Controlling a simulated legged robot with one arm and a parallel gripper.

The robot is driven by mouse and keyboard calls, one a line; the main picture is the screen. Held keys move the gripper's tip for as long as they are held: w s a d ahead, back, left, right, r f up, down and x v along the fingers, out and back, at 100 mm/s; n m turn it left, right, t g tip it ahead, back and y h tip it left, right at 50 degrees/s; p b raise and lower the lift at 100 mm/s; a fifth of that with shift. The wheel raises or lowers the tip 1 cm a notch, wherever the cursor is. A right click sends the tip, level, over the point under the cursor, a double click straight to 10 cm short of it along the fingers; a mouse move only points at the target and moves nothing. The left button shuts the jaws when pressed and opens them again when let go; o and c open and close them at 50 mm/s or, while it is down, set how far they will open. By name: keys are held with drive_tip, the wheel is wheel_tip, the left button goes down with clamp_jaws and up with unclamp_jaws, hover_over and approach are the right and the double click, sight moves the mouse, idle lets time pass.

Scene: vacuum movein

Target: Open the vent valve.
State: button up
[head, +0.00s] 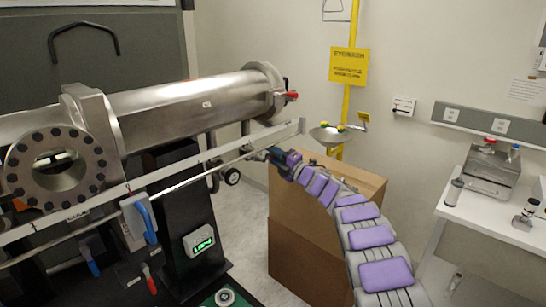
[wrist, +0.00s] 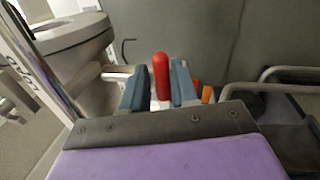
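My gripper (head: 266,154) is at the metal rod and rail below the right end of the steel chamber (head: 190,105). In the wrist view my gripper (wrist: 158,88) has its two blue-grey fingers apart. A red rounded handle (wrist: 161,75) stands upright in the gap between them, close to the right finger; I cannot tell whether they touch. Red handle parts also show at the chamber's right end (head: 291,95) and low on the frame (head: 149,280). Blue handles (head: 146,221) hang under the rail. Which one is the vent valve is not marked in these views.
A white rail (head: 160,184) runs in front of the chamber. A brown cardboard box (head: 305,240) stands beneath my arm. A green-lit gauge (head: 200,241) sits on the black stand. In the wrist view, an orange piece (wrist: 207,94) and metal bars (wrist: 285,85) lie to the right.

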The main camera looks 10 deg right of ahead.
drive_tip(key=shift+o, duration=0.7)
drive_tip(key=shift+s+d, duration=0.1)
drive_tip(key=shift+d, duration=0.05)
drive_tip(key=p+v, duration=0.1)
drive_tip(key=v, duration=1.6)
drive_tip(key=shift+p, duration=0.35)
drive_tip(key=shift+d, duration=0.15)
